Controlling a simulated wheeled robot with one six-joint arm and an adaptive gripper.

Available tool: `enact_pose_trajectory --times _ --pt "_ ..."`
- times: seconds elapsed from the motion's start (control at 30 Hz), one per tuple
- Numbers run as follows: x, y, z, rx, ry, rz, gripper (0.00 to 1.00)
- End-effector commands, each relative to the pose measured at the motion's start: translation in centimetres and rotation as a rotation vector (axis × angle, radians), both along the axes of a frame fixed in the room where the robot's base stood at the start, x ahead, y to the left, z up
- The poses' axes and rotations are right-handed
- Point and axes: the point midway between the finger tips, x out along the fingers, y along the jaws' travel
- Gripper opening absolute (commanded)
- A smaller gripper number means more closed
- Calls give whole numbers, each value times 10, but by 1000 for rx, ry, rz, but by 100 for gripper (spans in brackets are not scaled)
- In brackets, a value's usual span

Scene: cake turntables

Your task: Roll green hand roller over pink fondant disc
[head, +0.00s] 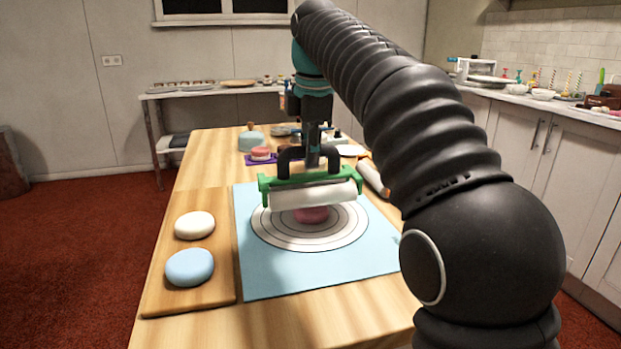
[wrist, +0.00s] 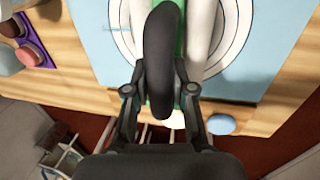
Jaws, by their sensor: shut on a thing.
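My gripper (head: 312,148) is shut on the black handle of the green hand roller, over the middle of the table. The roller's green frame (head: 285,183) and long white cylinder (head: 312,196) lie crosswise in the head view. The pink fondant disc (head: 312,215) sits at the centre of the white ringed circle. The cylinder hides the disc's far part, and I cannot tell whether they touch. In the wrist view, my gripper (wrist: 160,92) is around the handle (wrist: 162,50), with the cylinder (wrist: 200,40) beyond; the disc is hidden there.
The ringed circle (head: 270,230) is on a light blue mat (head: 290,279). A wooden board (head: 212,287) at left holds white (head: 194,225) and blue (head: 190,267) discs. A white rolling pin (head: 373,178) lies right. Cakes (head: 251,140) and small items stand at the table's far end.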

Motion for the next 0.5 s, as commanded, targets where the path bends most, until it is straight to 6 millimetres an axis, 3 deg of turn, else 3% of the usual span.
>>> enact_pose_trajectory --times 0.5 --pt "0 0 -5 0 -1 0 0"
